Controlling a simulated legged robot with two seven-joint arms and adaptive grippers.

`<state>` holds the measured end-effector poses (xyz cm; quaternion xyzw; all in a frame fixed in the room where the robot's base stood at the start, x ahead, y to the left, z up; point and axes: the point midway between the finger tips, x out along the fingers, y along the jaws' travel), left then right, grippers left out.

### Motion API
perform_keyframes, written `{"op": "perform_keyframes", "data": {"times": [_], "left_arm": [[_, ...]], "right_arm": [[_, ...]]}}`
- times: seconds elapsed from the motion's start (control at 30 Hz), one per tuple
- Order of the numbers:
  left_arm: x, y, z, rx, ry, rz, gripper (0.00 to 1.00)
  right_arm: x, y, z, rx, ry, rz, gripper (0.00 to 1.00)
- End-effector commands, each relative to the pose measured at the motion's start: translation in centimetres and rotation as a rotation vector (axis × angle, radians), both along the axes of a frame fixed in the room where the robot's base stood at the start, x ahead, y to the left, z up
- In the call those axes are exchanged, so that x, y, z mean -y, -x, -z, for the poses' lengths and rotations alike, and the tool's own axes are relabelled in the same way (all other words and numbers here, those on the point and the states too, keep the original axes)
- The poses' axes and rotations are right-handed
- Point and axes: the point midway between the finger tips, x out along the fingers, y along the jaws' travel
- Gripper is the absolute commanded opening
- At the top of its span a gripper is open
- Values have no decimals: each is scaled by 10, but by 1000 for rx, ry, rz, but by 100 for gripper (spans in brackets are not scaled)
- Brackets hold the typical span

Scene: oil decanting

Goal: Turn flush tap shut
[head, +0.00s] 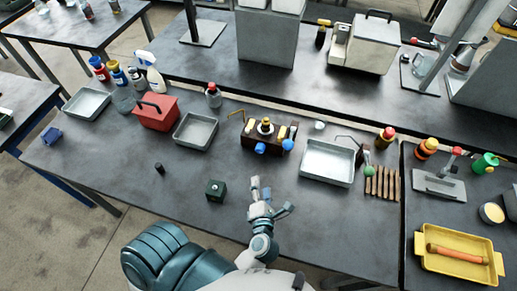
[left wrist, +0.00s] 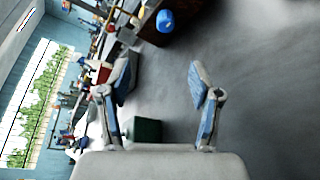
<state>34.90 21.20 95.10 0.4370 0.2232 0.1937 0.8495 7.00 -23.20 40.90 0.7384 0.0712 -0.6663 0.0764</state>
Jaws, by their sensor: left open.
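A dark brown block (head: 249,139) with several fittings stands mid-table in the head view. A blue knob (head: 260,148) is on its front, a blue round part (head: 288,144) at its right, and a bent brass pipe (head: 237,113) at its left. I cannot tell which fitting is the flush tap. My left gripper (head: 269,192) is open and empty, on the near side of the block and apart from it. In the left wrist view its fingers (left wrist: 162,78) are spread, with a blue knob (left wrist: 165,20) and the block (left wrist: 199,14) beyond them. My right gripper is not in view.
A small dark green box (head: 216,190) stands left of my left gripper. Metal trays (head: 177,143) (head: 306,177) flank the block. A red box (head: 142,124) is farther left. Wooden sticks (head: 381,183) lie right. The tabletop before the block is mostly clear.

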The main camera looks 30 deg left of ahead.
Motion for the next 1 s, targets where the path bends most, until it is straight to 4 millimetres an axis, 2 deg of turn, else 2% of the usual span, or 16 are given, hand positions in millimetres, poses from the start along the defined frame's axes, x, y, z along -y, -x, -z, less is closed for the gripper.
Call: {"op": "perform_keyframes", "data": {"times": [0.03, 0.1, 0.27, 0.8, 1.0], "left_arm": [[1, 0, 10, -3, 1, 0, 64], [0, -1, 15, -4, 1, -1, 64], [-11, -11, 18, -3, 2, 0, 64], [-74, -111, 43, -1, 1, 0, 64], [-89, -135, 50, -4, 1, 0, 64]], "right_arm": [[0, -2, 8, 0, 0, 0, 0], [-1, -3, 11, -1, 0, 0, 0], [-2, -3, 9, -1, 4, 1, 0], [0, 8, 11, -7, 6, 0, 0], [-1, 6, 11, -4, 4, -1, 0]]}}
